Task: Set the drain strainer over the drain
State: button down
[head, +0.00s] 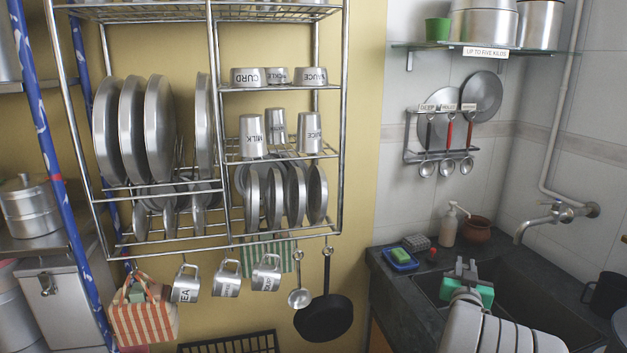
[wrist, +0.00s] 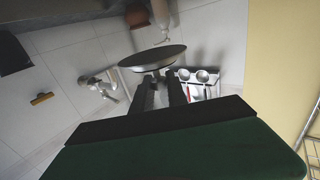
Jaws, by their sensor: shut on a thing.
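In the wrist view a round, shallow grey disc with a pale rim, which looks like the drain strainer (wrist: 153,57), is at the tips of my gripper (wrist: 160,80). The two dark fingers are shut on it. In the head view my gripper (head: 466,268) is over the left part of the dark sink (head: 545,318), near its back rim. I cannot make out the strainer in the head view. The drain is not visible; my arm covers much of the basin.
A tap (head: 532,222) reaches over the sink from the right wall. A soap bottle (head: 449,227), a clay pot (head: 478,230) and a sponge on a blue dish (head: 401,258) stand along the counter behind and left. A dark mug (head: 606,293) stands at right.

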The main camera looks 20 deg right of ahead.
jog(key=w+a+r+n+t+y+p, duration=0.1)
jog(key=w+a+n+t+y+p, duration=0.25)
jog(key=a, duration=1.65)
jog(key=w+a+r+n+t+y+p, duration=0.15)
jog(key=w+a+n+y, duration=0.35)
jog(key=a, duration=1.4)
jog(key=s+a+f+n+y, duration=0.1)
jog(key=s+a+f+y, duration=0.35)
jog(key=a, duration=0.55)
jog(key=shift+t, duration=0.4)
jog(key=r, duration=0.1)
jog(key=s+r, duration=0.1)
jog(key=r, duration=0.1)
jog(key=s+r+p, duration=0.1)
jog(key=r, duration=0.1)
jog(key=shift+r, duration=0.2)
jog(key=shift+d, duration=0.1)
